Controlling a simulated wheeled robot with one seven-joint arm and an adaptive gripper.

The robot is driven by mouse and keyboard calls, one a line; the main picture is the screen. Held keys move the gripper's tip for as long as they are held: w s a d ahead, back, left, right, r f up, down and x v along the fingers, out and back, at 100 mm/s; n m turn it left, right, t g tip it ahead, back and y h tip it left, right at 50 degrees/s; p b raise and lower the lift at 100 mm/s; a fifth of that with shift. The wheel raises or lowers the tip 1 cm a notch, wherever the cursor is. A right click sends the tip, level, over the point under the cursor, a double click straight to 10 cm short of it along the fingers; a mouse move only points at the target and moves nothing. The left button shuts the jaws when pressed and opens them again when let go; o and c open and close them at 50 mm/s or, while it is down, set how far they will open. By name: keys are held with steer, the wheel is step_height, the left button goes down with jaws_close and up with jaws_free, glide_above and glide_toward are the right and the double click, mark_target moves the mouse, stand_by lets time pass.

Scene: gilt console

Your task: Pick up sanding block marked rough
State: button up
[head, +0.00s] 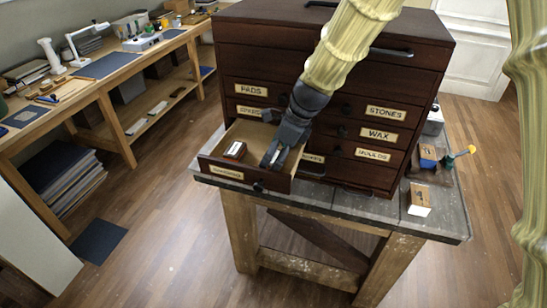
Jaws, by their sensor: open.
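My gripper (273,158) reaches down into the pulled-out lower left drawer (216,171) of the dark wooden cabinet. It is open, with its fingers pointing down at the drawer's right part. A small red-brown block (235,150) with a pale label on top lies in the drawer, to the left of the fingers and apart from them. Its marking is too small to read, so I cannot tell whether it says rough. My gripper and wrist hide part of the drawer's inside, and I cannot tell whether anything lies between the fingers.
The cabinet (375,83) has shut drawers labelled PADS, STONES and WAX. It stands on a grey-topped bench (350,206). A wooden block with a white base (418,198) and a blue block (428,157) sit at the bench's right. A long workbench (110,75) stands left.

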steer(key=shift+x, duration=0.9)
steer(key=shift+r, duration=0.1)
steer(key=c, duration=1.2)
steer(key=shift+r, duration=0.15)
steer(key=shift+r+b, duration=1.25)
steer(key=shift+r, duration=3.6)
